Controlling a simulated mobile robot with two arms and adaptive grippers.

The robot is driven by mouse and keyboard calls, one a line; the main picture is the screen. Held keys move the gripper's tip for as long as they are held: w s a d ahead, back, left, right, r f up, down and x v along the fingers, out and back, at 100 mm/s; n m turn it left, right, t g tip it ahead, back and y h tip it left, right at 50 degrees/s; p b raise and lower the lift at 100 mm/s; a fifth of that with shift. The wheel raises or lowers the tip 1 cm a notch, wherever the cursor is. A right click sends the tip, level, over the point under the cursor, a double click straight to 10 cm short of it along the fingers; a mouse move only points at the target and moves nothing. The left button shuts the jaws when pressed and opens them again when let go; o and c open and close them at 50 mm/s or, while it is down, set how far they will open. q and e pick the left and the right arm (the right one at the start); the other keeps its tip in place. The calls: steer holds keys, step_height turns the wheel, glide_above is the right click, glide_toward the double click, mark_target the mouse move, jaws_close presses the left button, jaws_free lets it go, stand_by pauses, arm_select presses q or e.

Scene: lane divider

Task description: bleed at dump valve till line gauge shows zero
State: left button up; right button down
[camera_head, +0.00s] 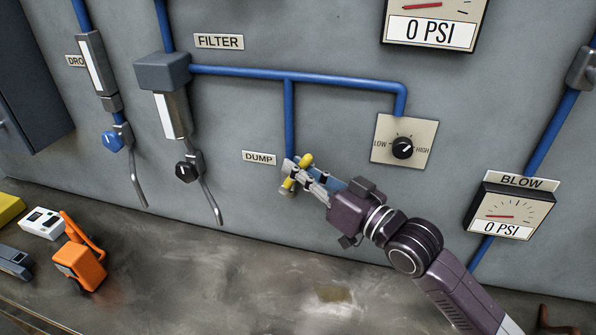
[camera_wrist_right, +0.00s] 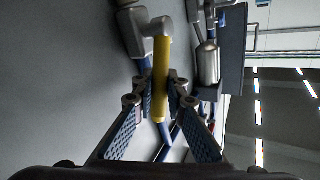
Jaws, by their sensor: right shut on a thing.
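The dump valve's yellow handle (camera_head: 306,160) is at the end of a blue pipe, beside the DUMP label (camera_head: 259,158). My right gripper (camera_head: 302,178) is shut on the yellow handle, which also shows between the fingers in the right wrist view (camera_wrist_right: 161,80). The fingers partly hide the valve body. A square gauge (camera_head: 432,31) at the top reads 0 PSI; its upper part and any label are cut off. The gauge (camera_head: 508,213) under the BLOW label (camera_head: 522,181) also reads 0 PSI. My left gripper is not in view.
A black LOW/HIGH knob (camera_head: 402,148) is on a plate above my right wrist. Filter units (camera_head: 171,100) with blue and black knobs hang at left. An orange tool (camera_head: 80,262) and a white device (camera_head: 43,223) lie on the bench; its middle is clear.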

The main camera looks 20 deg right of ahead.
steer(key=m+t+b, duration=0.1)
steer(key=b, duration=0.2)
steer(key=d+f+m+t+b, duration=0.1)
steer(key=t+b, duration=0.1)
steer(key=s+f+m+t+b, duration=0.1)
steer(key=b, duration=0.2)
steer(key=shift+s+d+y+b, duration=0.1)
steer(key=shift+d+y+b, duration=0.25)
steer(key=shift+y, duration=0.05)
steer(key=c, duration=1.9)
jaws_free()
steer(key=v, duration=1.2)
